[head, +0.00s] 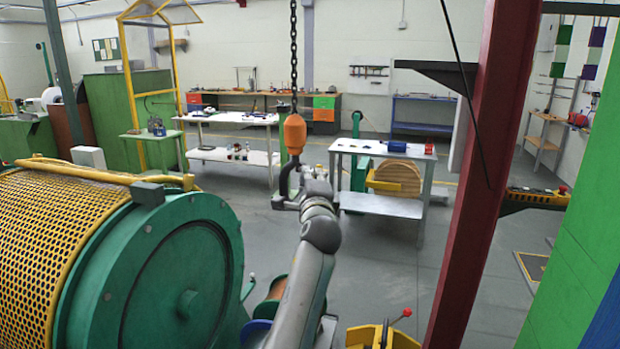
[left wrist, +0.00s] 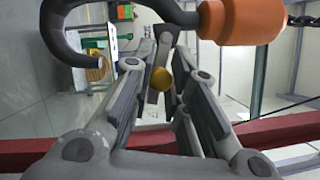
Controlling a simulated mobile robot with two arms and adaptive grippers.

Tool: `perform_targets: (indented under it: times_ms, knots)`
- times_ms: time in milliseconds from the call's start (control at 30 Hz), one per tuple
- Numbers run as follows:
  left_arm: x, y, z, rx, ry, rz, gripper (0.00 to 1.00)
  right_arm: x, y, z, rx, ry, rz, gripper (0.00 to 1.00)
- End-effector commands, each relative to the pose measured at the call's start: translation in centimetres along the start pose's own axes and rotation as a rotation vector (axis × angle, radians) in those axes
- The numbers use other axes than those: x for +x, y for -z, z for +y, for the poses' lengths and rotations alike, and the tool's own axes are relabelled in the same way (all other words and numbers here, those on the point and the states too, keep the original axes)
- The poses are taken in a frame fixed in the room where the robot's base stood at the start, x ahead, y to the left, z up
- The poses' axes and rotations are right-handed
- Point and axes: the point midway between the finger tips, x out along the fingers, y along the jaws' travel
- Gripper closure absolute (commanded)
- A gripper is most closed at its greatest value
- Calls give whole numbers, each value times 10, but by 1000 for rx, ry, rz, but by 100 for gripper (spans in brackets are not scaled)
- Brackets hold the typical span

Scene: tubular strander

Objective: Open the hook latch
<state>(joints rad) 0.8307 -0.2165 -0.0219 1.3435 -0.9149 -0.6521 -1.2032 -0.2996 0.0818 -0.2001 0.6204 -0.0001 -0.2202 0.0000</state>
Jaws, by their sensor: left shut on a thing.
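The crane hook hangs on a chain below an orange block (head: 295,133) in the middle of the head view. The dark hook (head: 284,177) reaches down beside my left gripper (head: 288,196), which is at the hook's mouth. In the left wrist view the curved hook (left wrist: 55,30) is at upper left and the orange block (left wrist: 240,22) at upper right. A narrow grey latch piece (left wrist: 153,98) with a brass-coloured knob (left wrist: 161,80) lies between the fingers of my left gripper (left wrist: 168,62), which is shut on it. The exact contact is partly hidden. My right gripper is not in view.
A green drum machine with a yellow mesh guard (head: 55,240) fills the lower left. A red column (head: 487,180) stands at right. A grey table (head: 380,150) and a white table (head: 230,118) stand behind the hook. The floor (head: 385,270) between is open.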

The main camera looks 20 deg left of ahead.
Motion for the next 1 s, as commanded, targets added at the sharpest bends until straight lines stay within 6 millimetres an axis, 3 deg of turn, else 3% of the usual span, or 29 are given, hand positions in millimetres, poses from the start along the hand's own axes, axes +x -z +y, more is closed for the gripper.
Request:
perform_targets:
  times_ms: [767, 800, 967, 1000]
  knots:
    - [0, 0, -4, -103, -43, 0, 100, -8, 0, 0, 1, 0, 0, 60]
    - [0, 0, -4, -102, -43, 0, 83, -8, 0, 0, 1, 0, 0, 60]
    - [0, 0, -4, -102, -43, 0, 63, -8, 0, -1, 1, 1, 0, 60]
    - [0, 0, -4, -102, -43, 0, 63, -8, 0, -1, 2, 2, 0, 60]
